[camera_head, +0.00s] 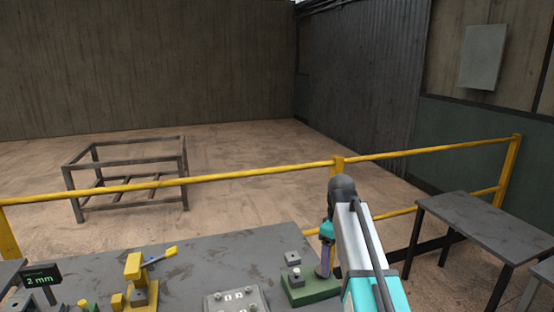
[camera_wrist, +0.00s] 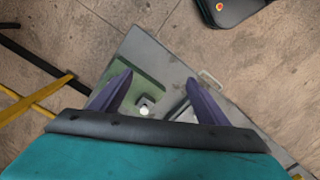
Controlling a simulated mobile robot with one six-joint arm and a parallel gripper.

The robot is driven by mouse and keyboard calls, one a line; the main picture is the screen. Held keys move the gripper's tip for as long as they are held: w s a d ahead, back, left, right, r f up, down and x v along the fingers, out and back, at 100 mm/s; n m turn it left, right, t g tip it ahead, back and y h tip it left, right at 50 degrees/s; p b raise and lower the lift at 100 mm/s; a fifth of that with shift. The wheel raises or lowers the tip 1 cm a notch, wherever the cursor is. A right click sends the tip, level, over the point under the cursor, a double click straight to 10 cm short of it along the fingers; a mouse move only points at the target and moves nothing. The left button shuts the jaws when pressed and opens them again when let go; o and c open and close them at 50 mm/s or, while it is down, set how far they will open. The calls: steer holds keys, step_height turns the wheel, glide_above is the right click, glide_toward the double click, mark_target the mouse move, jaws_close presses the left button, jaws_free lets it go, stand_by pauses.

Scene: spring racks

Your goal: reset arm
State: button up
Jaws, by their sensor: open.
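My gripper shows in the wrist view (camera_wrist: 158,92) with its two purple fingers spread wide apart and nothing between them. In the head view my arm, white and teal, reaches up at the right of the grey table, and the gripper (camera_head: 325,268) hangs down over its right part. Below the fingers is the green block base (camera_head: 312,292) with small grey pieces on it, also seen in the wrist view (camera_wrist: 150,75). I cannot tell from these views how high the fingertips are above it.
The grey table (camera_head: 215,255) carries a yellow lever device (camera_head: 137,275), a light plate with pegs (camera_head: 235,299) and a "2 mm" sign (camera_head: 40,279). A yellow railing (camera_head: 250,172) runs behind. A dark side table (camera_head: 490,222) stands right; an empty metal frame (camera_head: 128,165) stands beyond.

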steer(key=s+f+m+g+b, duration=0.15)
steer(key=s+f, duration=0.35)
steer(key=f, duration=0.8)
steer(key=s+f+m+b, duration=0.2)
steer(key=s+f, duration=0.3)
steer(key=f, duration=0.7)
steer(key=s+f+m+g+b, duration=0.15)
steer(key=s+f, duration=0.35)
steer(key=f, duration=0.8)
steer(key=s+f+m+g+b, duration=0.2)
steer(key=s+f+m+b, duration=0.2)
steer(key=s+f, duration=1.9)
steer(key=s+b, duration=0.2)
steer(key=s, duration=0.1)
steer(key=shift+s+a+f+m, duration=0.3)
steer(key=shift+s, duration=0.1)
